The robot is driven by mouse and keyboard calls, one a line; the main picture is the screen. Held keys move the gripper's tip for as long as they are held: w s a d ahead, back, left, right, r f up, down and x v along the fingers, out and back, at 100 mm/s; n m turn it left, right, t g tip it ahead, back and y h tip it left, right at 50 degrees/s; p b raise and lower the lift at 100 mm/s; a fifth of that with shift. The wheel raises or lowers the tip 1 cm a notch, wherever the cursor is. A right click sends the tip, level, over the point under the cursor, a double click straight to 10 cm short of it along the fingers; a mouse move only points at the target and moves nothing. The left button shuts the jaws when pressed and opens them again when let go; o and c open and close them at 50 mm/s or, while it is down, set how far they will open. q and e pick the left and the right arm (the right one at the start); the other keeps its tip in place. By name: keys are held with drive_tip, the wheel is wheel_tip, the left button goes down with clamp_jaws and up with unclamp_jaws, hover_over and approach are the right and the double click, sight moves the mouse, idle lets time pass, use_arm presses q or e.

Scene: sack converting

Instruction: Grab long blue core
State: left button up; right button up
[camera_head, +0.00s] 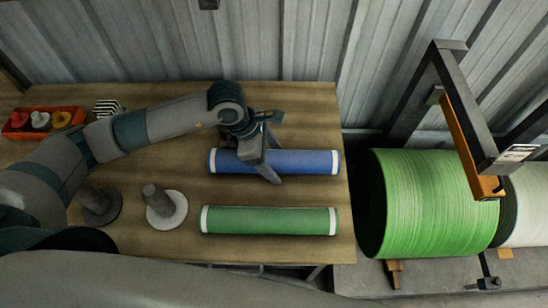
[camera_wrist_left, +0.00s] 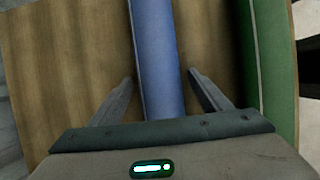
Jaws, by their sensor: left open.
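The long blue core (camera_head: 305,162) lies on the wooden table with white bands at its ends. It also shows in the left wrist view (camera_wrist_left: 155,60), running between the two fingers. My left gripper (camera_head: 272,170) is open over the core, left of its middle, with one finger on each side of it. In the left wrist view the left gripper (camera_wrist_left: 165,80) shows gaps between the fingers and the core. The long green core (camera_head: 268,221) lies parallel, nearer to me; it also shows in the wrist view (camera_wrist_left: 270,60). My right gripper is not in view.
Two spindle stands, a dark one (camera_head: 98,205) and a pale-based one (camera_head: 165,208), stand left of the green core. An orange tray (camera_head: 62,133) with several spools is at the back left. A large green roll (camera_head: 435,200) under a dark frame stands right of the table (camera_head: 325,105).

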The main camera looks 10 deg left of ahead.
sight(279, 156)
use_arm(q)
drive_tip(key=shift+f, duration=0.3)
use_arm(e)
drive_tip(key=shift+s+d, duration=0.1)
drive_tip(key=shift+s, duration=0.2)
use_arm(q)
drive_tip(key=shift+w+r, duration=0.1)
drive_tip(key=c, duration=1.5)
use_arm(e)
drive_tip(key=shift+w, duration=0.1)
